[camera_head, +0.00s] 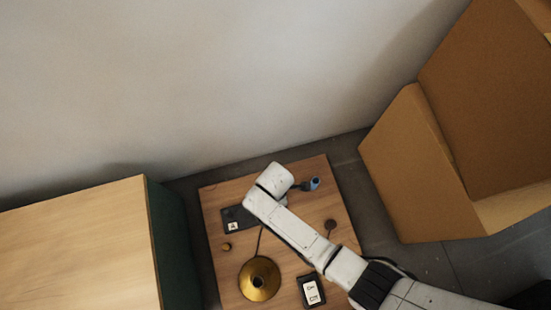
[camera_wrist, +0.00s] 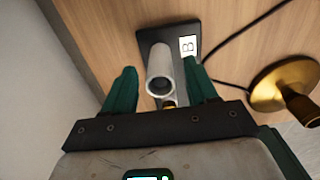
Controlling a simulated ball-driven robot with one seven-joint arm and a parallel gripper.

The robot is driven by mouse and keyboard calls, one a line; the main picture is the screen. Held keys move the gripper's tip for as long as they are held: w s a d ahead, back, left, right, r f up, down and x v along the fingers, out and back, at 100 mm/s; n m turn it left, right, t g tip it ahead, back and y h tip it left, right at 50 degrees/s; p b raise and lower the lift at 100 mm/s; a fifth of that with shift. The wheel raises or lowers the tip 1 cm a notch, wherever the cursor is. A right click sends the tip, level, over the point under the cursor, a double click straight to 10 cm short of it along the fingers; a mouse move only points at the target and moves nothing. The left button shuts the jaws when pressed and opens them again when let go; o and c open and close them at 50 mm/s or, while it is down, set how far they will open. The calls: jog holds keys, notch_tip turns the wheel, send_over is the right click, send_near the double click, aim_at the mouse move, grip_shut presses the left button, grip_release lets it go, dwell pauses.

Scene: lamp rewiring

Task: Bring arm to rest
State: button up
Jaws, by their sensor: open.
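My gripper (camera_wrist: 159,66) shows in the wrist view with its two green fingers spread apart. A pale hollow tube (camera_wrist: 160,72) stands in the gap between them, with space visible on both sides. The tube is over a black plate (camera_wrist: 153,38) marked B. In the head view my white arm reaches in from the lower right over the small wooden table (camera_head: 213,195). The fingers are hidden there behind the wrist.
A brass lamp base (camera_head: 259,279) with a dark cord stands left of my arm. A black labelled box (camera_head: 311,291), a small brass piece (camera_head: 226,247) and a blue-tipped object (camera_head: 315,184) are on the table. A wooden cabinet (camera_head: 80,245) stands left, brown panels (camera_head: 420,175) right, a wall (camera_head: 200,80) behind.

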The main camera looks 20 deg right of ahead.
notch_tip(320, 180, up, 7)
jog(key=p, duration=0.3)
jog(key=shift+f, duration=0.1)
jog(key=s+d+r+m+t, duration=0.1)
jog(key=s+d+r+m, duration=0.5)
jog(key=d+r+m, duration=0.4)
jog(key=s+d+r+m, duration=0.7)
jog(key=d+r+m, duration=0.1)
jog(key=d+r, duration=0.25)
notch_tip(320, 180, up, 31)
jog(key=p, duration=3.1)
jog(key=shift+d+f, duration=0.2)
jog(key=shift+d, duration=0.1)
